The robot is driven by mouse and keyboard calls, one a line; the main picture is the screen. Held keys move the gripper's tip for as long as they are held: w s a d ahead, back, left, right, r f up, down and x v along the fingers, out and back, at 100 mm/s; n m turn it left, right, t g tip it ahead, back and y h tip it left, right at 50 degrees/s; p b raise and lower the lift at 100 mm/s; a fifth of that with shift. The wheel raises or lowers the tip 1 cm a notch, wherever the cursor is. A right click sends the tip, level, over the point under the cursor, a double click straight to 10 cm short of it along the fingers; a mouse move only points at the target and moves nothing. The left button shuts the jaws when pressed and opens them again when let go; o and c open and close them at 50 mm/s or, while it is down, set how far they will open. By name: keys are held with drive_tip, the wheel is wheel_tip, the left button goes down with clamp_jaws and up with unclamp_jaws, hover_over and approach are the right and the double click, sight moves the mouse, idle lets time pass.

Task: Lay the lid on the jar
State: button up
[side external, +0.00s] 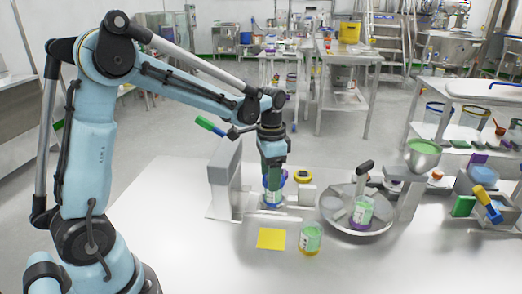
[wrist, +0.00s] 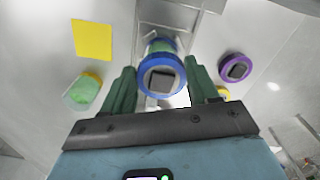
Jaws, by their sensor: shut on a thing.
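My gripper (side external: 272,172) points down at the middle of the table, its dark green fingers (wrist: 160,88) closed on either side of a blue lid (wrist: 162,78). The lid has a dark square in its middle. The lid is at the jar's mouth and looks roughly level. I cannot tell whether it touches the rim, as the fingers hide part of it.
A grey upright (side external: 223,180) stands close left of the jar. A yellow lid (side external: 302,174) and purple lid (wrist: 237,67) lie beyond. A yellow-based jar (side external: 311,238) stands near a yellow square (side external: 271,239). A round pan (side external: 378,226) holds a purple-based jar (side external: 361,212).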

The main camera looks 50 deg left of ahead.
drive_tip(key=o, duration=1.3)
drive_tip(key=shift+r, duration=4.05)
drive_tip(key=shift+f, duration=0.15)
drive_tip(key=shift+f, duration=3.25)
